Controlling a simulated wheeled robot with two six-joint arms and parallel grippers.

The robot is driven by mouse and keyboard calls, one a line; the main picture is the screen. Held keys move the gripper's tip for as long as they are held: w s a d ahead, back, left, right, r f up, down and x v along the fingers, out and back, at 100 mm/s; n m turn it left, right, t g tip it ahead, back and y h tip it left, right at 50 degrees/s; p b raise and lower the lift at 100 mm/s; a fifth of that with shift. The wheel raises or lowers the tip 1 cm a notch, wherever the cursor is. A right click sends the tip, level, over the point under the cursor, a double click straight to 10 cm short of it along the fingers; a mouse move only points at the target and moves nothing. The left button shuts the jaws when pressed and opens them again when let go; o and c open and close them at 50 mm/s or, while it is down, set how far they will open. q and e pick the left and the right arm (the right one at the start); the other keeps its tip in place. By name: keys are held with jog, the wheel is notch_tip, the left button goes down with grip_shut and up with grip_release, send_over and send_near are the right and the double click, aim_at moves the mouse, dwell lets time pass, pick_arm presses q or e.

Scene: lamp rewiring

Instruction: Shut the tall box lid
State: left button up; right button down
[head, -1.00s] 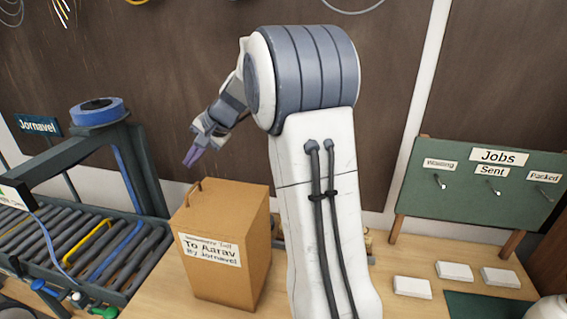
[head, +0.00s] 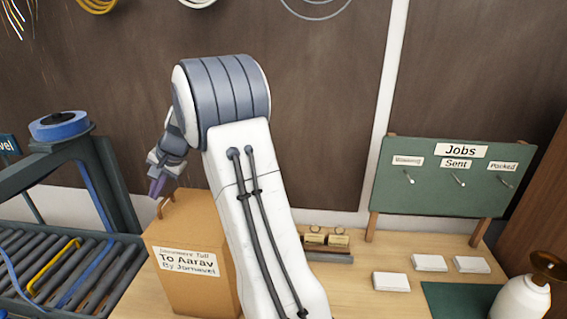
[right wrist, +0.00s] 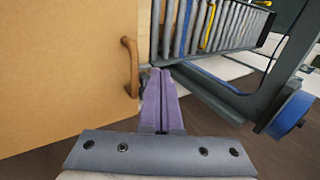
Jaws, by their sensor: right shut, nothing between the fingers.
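The tall cardboard box (head: 190,285) stands on the wooden bench left of my right arm, with a label reading "To Aarav By Jornavel". Its top, the lid (head: 197,210), looks flat and level, though my arm hides part of its right side. A brown handle (head: 165,207) stands on the lid's left part. My right gripper (head: 157,188) is shut and empty, just above the handle. In the right wrist view, the closed purple fingers (right wrist: 163,75) point past the handle (right wrist: 131,66), beside and apart from it. My left gripper is not in view.
A roller conveyor (head: 60,270) with a dark frame and a blue roll (head: 58,126) is left of the box. A green Jobs board (head: 440,195) stands at the back right. White cards (head: 430,263) and a white bottle (head: 520,300) are at the right.

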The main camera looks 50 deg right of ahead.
jog(key=shift+r, duration=0.15)
jog(key=shift+r+p, duration=0.75)
